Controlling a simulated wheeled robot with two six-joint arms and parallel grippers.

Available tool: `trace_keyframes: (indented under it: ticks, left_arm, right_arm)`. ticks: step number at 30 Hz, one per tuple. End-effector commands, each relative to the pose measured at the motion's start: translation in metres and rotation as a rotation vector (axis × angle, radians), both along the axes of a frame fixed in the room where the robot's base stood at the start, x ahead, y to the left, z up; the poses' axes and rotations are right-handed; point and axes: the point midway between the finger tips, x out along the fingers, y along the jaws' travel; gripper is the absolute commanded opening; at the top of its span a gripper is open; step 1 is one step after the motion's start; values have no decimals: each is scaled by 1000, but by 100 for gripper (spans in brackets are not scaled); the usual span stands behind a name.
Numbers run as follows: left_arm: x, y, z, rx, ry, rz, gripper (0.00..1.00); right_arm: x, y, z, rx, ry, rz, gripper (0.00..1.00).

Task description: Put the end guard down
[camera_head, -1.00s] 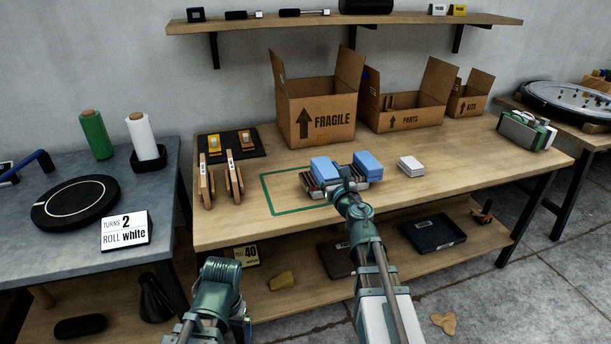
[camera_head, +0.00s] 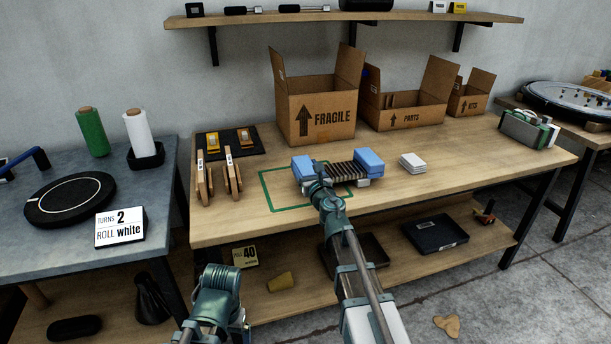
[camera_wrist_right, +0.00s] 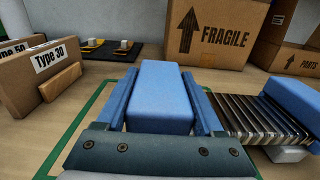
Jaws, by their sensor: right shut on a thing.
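A blue end guard (camera_head: 302,167) is held by my right gripper (camera_head: 308,178) at the left end of a dark ribbed part (camera_head: 340,171) on the bench. In the right wrist view this end guard (camera_wrist_right: 160,95) sits between the two fingers, and the ribbed part (camera_wrist_right: 245,115) is just right of them. I cannot tell whether the guard touches it. A second blue guard (camera_head: 369,162) is at the ribbed part's right end, above a white piece. My left arm shows low in the head view; its fingers are out of sight.
A green outline (camera_head: 273,208) marks the bench around the gripper. Type-labelled wooden holders (camera_head: 231,178) stand to the left. A FRAGILE box (camera_head: 322,112) and a PARTS box (camera_head: 405,110) stand behind. A white stack (camera_head: 412,163) lies right, with free bench beyond.

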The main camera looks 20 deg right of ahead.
Motion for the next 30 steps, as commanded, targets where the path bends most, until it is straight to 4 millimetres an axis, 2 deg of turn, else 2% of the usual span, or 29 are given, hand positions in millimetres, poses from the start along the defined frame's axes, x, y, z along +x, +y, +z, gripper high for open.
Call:
trace_keyframes:
  ticks: [1, 12, 13, 18, 30]
  left_arm:
    - [0, 0, -7, 1, 0, 0, 99]
    - [0, 0, -8, 2, -1, 0, 99]
    - [0, 0, -8, 2, -1, 0, 99]
    - [0, 0, -7, 2, -1, 0, 99]
    - [0, 0, -3, 1, 0, 0, 99]
  right_arm:
    - [0, 0, -7, 0, 0, 0, 17]
    - [0, 0, -8, 0, 0, 0, 17]
    - [0, 0, -8, 0, 0, 0, 71]
    - [0, 0, -7, 0, 0, 0, 99]
    - [0, 0, -3, 0, 0, 0, 99]
